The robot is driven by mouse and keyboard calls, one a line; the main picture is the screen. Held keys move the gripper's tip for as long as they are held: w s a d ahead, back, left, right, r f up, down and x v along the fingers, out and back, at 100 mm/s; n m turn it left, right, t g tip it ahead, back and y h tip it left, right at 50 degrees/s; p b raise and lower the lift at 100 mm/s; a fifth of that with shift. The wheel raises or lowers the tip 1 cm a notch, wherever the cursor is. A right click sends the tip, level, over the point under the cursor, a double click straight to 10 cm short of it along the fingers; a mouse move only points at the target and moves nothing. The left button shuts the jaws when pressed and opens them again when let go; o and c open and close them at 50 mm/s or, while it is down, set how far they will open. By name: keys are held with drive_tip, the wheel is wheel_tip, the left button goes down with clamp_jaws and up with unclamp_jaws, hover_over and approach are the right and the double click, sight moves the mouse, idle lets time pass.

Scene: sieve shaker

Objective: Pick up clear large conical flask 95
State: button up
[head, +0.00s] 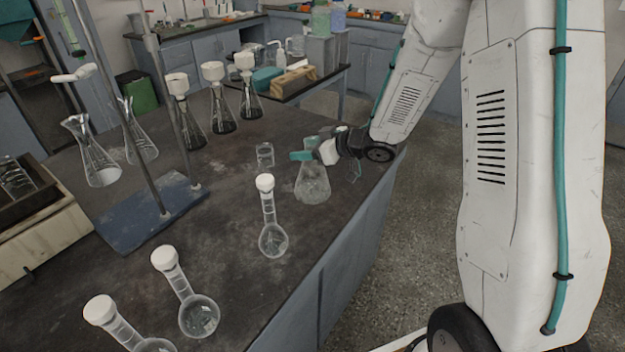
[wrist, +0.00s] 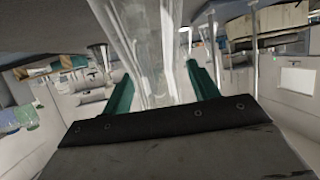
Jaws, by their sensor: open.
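A clear large conical flask (head: 313,186) stands upright on the dark bench near its right edge in the head view. My gripper (head: 311,156) is at the flask's neck, coming from the right. In the wrist view the clear glass of the flask (wrist: 150,50) fills the upper middle. The teal fingers of my gripper (wrist: 160,88) stand apart, one on each side of the glass. A gap shows between the right finger and the glass; whether the left finger touches it I cannot tell.
A round-bottomed flask with a white cap (head: 273,238) stands just left of the conical flask. A small clear beaker (head: 265,155) is behind it. A retort stand base (head: 150,212) and several stoppered flasks are farther left. Bare benchtop lies between.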

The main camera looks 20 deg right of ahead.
clamp_jaws()
drive_tip(key=shift+r, duration=0.1)
